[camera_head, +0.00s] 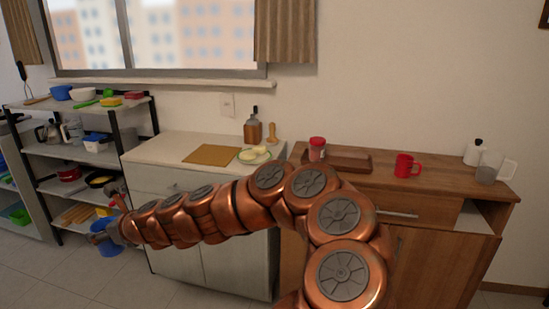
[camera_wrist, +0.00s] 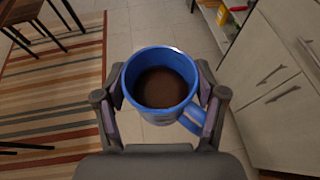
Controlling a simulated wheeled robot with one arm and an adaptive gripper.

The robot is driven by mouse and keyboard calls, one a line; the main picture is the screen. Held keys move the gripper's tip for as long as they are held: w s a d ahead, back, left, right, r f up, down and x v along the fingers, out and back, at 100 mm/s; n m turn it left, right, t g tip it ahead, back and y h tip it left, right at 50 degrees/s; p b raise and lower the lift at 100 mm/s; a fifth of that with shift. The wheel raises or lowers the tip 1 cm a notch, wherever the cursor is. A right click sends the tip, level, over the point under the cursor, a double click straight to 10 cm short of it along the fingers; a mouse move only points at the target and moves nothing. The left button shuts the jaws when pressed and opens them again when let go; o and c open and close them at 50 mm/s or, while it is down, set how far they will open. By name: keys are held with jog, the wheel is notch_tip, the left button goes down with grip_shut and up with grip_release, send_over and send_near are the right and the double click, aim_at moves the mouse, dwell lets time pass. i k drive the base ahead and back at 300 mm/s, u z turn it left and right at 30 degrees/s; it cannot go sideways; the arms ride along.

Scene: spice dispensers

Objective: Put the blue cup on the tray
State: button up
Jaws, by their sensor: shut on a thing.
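The blue cup (camera_wrist: 150,115) is held between the two fingers of my gripper (camera_wrist: 162,92) in the wrist view. Its opening faces the camera, its handle points to the lower right, and dark brown contents show inside. In the head view the blue cup (camera_head: 108,247) shows at the far left end of my arm, low beside the shelf, partly hidden by my gripper (camera_head: 117,222). A brown wooden tray (camera_head: 350,160) lies on the wooden cabinet on the right, well away from the cup.
A red mug (camera_head: 405,166) and a red-lidded jar (camera_head: 317,150) stand beside the tray. A tan board (camera_head: 212,154) and a plate of food (camera_head: 254,155) lie on the white counter. A loaded shelf rack (camera_head: 80,150) is left. A striped rug (camera_wrist: 60,100) lies on the floor.

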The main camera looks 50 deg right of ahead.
aim_at(350, 164)
jog(key=z, duration=0.4)
jog(key=i, duration=0.65)
jog(key=z, duration=1.1)
jog(key=i, duration=0.4)
jog(key=z, duration=0.45)
